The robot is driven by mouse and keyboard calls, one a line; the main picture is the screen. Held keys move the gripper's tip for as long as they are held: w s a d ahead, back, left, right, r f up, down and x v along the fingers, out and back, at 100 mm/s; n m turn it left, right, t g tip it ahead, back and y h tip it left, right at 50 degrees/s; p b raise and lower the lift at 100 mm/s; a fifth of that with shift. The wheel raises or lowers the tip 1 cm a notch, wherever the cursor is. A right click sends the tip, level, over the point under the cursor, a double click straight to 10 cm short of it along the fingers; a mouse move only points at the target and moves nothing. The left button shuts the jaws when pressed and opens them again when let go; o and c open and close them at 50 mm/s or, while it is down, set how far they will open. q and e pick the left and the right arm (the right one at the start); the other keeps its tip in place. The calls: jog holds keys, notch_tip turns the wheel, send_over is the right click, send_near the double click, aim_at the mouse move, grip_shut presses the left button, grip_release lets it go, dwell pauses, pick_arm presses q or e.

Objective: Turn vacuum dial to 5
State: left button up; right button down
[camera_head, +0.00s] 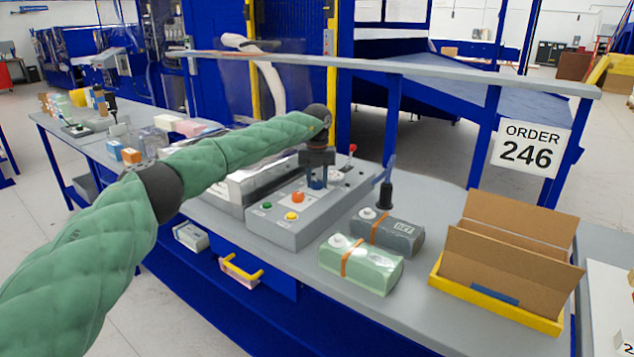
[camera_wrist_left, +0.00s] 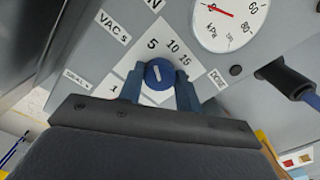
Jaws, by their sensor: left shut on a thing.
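The vacuum dial is a round blue knob (camera_wrist_left: 159,74) with a white line. It sits on a white scale plate marked 1, 5, 10 and 15, beside a "VAC S" label. The white line points up and slightly left, roughly toward the 5. My left gripper (camera_wrist_left: 159,86) is shut on the knob, one blue finger on each side. In the head view my left gripper (camera_head: 317,182) reaches down onto the grey control box (camera_head: 305,230), and the knob is hidden there. My right gripper is not in view.
The box carries green, yellow and orange buttons and a red-topped lever (camera_head: 351,153). A pressure gauge (camera_wrist_left: 228,22) and a black plug (camera_wrist_left: 285,78) are near the dial. Green (camera_head: 362,266) and grey (camera_head: 388,233) wrapped packs and an open carton (camera_head: 510,245) stand to the right.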

pick_arm(q)
jog(key=shift+r, duration=0.1)
dwell(0.3)
jog(key=o, duration=1)
